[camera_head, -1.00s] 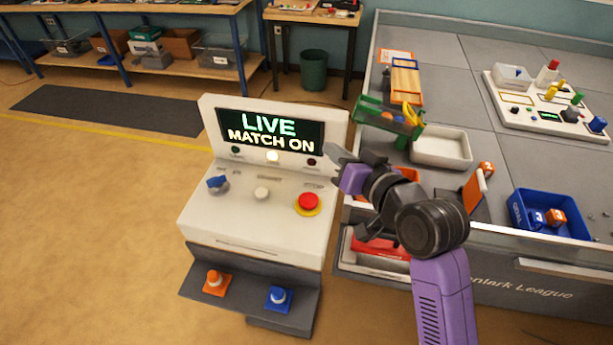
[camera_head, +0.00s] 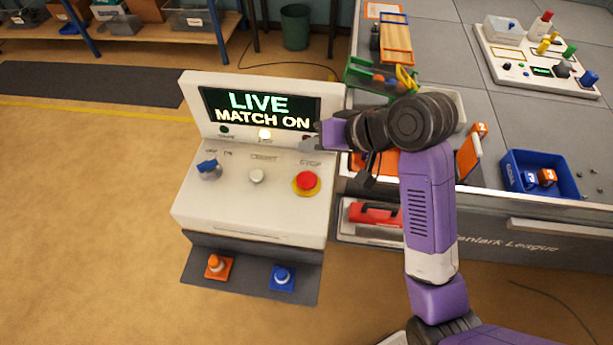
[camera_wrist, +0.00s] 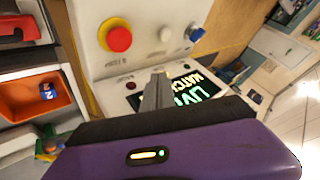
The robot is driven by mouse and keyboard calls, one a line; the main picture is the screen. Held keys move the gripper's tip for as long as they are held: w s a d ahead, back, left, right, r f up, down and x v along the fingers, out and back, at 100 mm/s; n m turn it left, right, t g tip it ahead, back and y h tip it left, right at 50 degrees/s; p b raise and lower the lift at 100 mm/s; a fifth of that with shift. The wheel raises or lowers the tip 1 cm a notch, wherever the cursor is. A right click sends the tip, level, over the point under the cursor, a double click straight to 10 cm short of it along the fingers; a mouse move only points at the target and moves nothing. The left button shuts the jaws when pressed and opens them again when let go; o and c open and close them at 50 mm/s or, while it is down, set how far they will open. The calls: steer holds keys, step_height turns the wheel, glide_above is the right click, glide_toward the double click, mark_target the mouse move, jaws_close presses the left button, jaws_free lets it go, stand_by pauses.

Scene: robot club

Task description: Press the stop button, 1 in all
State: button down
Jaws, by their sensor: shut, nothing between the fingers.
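The red stop button (camera_head: 306,181) sits on a yellow ring at the right of the white console's sloped panel (camera_head: 232,208), under a STOP label. It stands up and nothing touches it. The console screen (camera_head: 262,108) reads "LIVE MATCH ON". My gripper (camera_head: 306,145) is above and behind the button, near the screen's lower right corner, apart from the button. In the wrist view the shut fingers (camera_wrist: 157,88) lie in front of the screen, and the red button (camera_wrist: 119,39) shows to the upper left of them.
A white button (camera_head: 257,176) and a blue knob (camera_head: 208,168) are left of the stop button. A grey-topped table (camera_head: 495,140) with bins is at the right.

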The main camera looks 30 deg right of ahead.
steer(key=shift+f, duration=0.1)
steer(key=b, duration=0.4)
glide_above(310, 181)
step_height(310, 181, down, 7)
steer(key=shift+r, duration=0.2)
steer(key=shift+f, duration=1)
steer(key=shift+f, duration=0.15)
stand_by(0.9)
steer(key=shift+f, duration=0.25)
steer(key=shift+f+b, duration=0.3)
steer(key=shift+f, duration=0.35)
stand_by(1.0)
steer(key=shift+r+p, duration=1.05)
steer(key=shift+p, duration=0.1)
